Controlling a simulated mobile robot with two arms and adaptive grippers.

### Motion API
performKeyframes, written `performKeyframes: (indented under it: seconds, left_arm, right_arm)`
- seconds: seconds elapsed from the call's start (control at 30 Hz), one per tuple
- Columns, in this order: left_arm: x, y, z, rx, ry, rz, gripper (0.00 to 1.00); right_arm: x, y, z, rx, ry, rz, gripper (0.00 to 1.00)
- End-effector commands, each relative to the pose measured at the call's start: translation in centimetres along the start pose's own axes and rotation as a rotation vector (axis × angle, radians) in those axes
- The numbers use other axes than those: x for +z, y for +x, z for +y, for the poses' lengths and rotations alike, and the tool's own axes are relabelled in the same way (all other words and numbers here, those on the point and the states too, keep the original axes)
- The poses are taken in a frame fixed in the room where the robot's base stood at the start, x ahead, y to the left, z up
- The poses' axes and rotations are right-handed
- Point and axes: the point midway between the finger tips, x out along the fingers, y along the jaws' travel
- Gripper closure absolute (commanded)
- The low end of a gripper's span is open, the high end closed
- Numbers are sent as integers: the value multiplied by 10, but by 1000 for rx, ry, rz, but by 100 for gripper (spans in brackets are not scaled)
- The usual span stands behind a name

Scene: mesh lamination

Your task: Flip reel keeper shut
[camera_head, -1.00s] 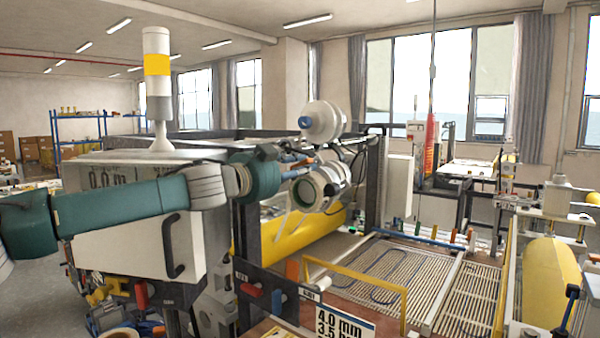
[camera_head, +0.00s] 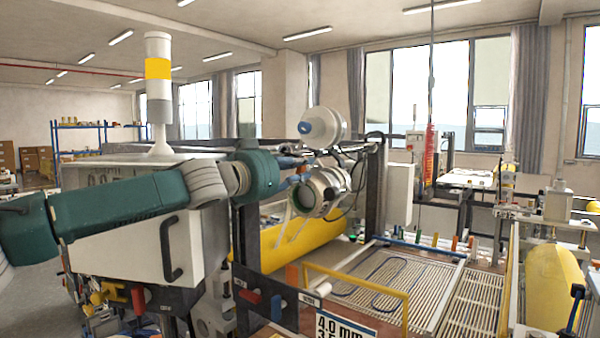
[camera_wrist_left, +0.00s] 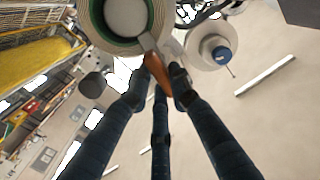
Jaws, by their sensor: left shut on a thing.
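The reel keeper shows in the left wrist view as an orange-brown lever (camera_wrist_left: 159,92) with a metal strip at the rim of a white reel with a green ring (camera_wrist_left: 92,22). My left gripper (camera_wrist_left: 163,68) is shut on the lever, its dark fingers on either side. In the head view this reel (camera_head: 322,192) stands just right of my left gripper (camera_head: 297,176), whose fingers are small and partly hidden by the wrist. A second white reel with a blue hub (camera_head: 323,127) is above and also shows in the left wrist view (camera_wrist_left: 212,48). My right gripper is not in view.
A grey-white machine cabinet (camera_head: 130,245) with a dark handle stands under my left arm. A yellow roller (camera_head: 275,248) lies below the reel. A yellow rail (camera_head: 360,283) and slatted bed (camera_head: 390,285) are at the lower right. A signal tower (camera_head: 158,85) rises behind my arm.

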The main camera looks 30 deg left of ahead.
Motion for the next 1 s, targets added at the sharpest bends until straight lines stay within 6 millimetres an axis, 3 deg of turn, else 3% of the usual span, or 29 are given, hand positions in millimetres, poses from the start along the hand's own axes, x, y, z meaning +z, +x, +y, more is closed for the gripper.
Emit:
performKeyframes:
  seconds: [0.3, 0.87, 0.9, 1.0]
  left_arm:
    - [-5, 0, -2, -2, -128, 7, 100]
    - [-6, -1, -2, -1, -160, 10, 100]
    - [-6, -1, -2, -1, -160, 10, 75]
    - [-6, -1, -2, -1, -159, 8, 61]
  right_arm:
    - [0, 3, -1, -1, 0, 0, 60]
    - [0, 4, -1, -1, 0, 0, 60]
    - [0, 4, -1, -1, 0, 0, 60]
    - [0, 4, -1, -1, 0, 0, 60]
